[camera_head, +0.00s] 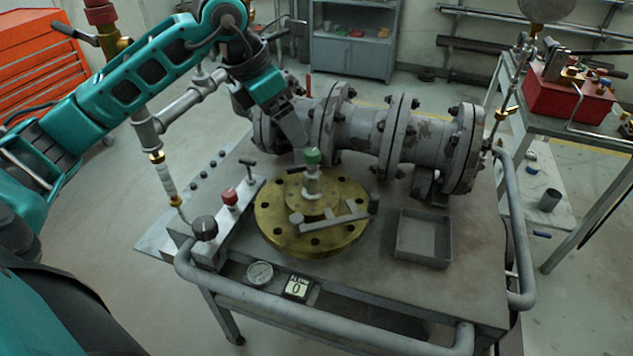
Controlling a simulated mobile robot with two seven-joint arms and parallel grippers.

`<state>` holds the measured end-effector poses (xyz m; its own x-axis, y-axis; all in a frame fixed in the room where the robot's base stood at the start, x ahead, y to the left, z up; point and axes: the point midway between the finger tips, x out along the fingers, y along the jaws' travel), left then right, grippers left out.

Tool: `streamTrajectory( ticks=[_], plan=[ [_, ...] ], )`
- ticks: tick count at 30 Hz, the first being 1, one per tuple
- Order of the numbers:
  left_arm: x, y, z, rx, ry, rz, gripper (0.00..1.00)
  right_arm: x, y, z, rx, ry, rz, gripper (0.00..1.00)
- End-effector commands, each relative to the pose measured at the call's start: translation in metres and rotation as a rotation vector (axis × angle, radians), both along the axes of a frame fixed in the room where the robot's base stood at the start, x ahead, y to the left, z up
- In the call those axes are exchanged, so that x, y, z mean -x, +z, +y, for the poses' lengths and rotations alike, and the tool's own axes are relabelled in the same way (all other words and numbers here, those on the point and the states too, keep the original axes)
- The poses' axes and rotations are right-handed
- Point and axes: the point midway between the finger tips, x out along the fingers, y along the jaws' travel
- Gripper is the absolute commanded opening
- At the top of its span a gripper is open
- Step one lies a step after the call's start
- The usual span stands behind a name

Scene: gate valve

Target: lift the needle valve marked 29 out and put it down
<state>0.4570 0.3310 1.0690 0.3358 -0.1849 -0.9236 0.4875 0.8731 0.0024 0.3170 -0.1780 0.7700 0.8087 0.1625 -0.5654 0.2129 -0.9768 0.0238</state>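No marking 29 is legible, so I cannot tell which part is the needle valve. My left gripper (301,152) points down just behind and left of the green cap. Whether it touches the cap, and its finger opening, cannot be made out. My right gripper is not in view.
A flanged pipe (360,130) runs across the back of the bench (470,265). An empty grey tray (424,237) sits right of the flange. A lever (345,215) lies over the flange. A gauge (260,273) and a counter reading 0 (297,287) are at the front. A tubular rail (370,345) edges the bench.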

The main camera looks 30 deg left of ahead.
Motion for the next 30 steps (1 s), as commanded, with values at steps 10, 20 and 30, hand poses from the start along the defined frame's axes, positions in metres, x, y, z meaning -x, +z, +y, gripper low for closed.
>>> streamTrajectory(
  ticks=[10, 20, 30],
  plan=[
    [-0.019, -0.056, -0.012, 0.003, -0.002, 0.005, 0.85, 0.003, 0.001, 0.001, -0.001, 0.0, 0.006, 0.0],
    [-0.027, -0.087, -0.021, 0.004, -0.002, 0.007, 0.85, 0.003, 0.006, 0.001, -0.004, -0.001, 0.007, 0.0],
    [-0.036, -0.115, -0.027, 0.002, -0.002, 0.002, 0.85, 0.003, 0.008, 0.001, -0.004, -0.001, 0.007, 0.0]
  ],
)
